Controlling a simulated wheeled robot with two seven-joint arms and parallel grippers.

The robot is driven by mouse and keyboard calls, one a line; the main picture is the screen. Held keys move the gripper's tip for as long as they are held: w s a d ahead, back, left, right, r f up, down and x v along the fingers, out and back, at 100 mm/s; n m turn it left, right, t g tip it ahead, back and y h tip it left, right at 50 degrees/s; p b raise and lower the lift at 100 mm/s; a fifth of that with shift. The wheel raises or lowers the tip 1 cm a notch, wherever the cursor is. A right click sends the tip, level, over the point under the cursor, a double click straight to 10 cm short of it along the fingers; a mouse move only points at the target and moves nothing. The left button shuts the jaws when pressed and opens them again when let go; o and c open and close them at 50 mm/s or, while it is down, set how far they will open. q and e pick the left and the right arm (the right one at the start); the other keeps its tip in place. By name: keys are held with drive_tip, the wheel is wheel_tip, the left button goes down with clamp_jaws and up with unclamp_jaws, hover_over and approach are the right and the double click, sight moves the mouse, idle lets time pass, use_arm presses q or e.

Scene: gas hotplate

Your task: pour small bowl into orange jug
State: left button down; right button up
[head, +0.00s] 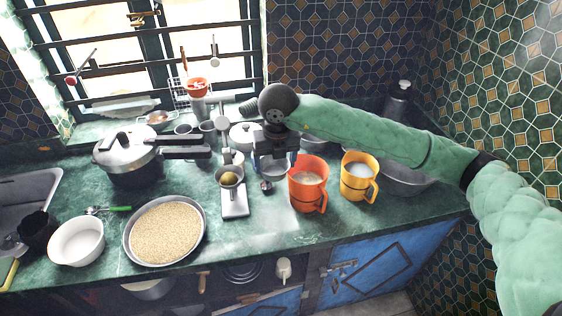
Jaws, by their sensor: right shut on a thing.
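The orange jug (308,193) stands upright on the green counter, right of centre, with pale contents showing inside its top. My right gripper (273,157) points down just left of and behind the jug. It is shut on what looks like the small bowl (273,168), a greyish metal bowl mostly hidden by the fingers. The bowl looks roughly level, and I cannot tell whether it touches the counter. Its contents are not clear. My left gripper is not in view.
A yellow jug (356,184) stands right of the orange one. A scale (235,205) with a small cup is on the left. A grain-filled tray (126,246), a white bowl (77,242) and a pressure cooker (125,155) lie further left. The counter's front strip is clear.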

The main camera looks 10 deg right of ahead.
drive_tip(key=shift+a, duration=0.1)
drive_tip(key=shift+r, duration=0.1)
idle(0.3)
drive_tip(key=shift+r, duration=1.95)
